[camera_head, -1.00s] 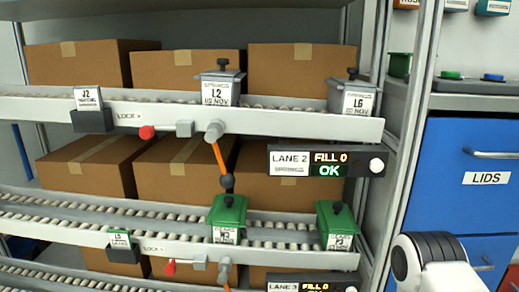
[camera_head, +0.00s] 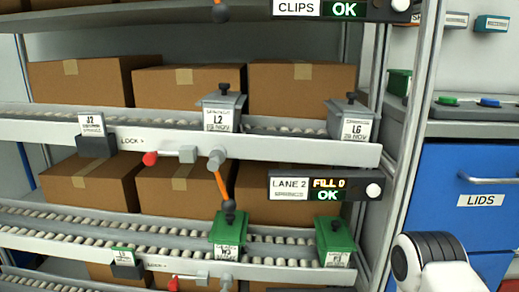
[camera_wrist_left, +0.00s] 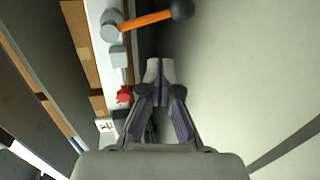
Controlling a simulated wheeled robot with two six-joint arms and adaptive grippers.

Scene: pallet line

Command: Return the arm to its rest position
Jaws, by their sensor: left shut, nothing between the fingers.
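In the left wrist view my left gripper (camera_wrist_left: 160,72) is shut and empty, its fingertips together. Beside it on the left is a pale rail with a red knob (camera_wrist_left: 124,95), a grey block and a lever with an orange shaft (camera_wrist_left: 148,20). I cannot tell the exact gap between the gripper and these parts. The left gripper does not show in the head view. A white arm link of mine with black rings stands at the lower right of the head view, and no right gripper shows there.
A flow rack carries cardboard boxes (camera_head: 191,92), grey-lidded bins (camera_head: 222,116) and green-lidded bins (camera_head: 229,233) on roller lanes. A Lane 2 display (camera_head: 325,187) reads OK. An orange lever (camera_head: 221,183) hangs between lanes. A blue lids cabinet (camera_head: 460,160) stands right.

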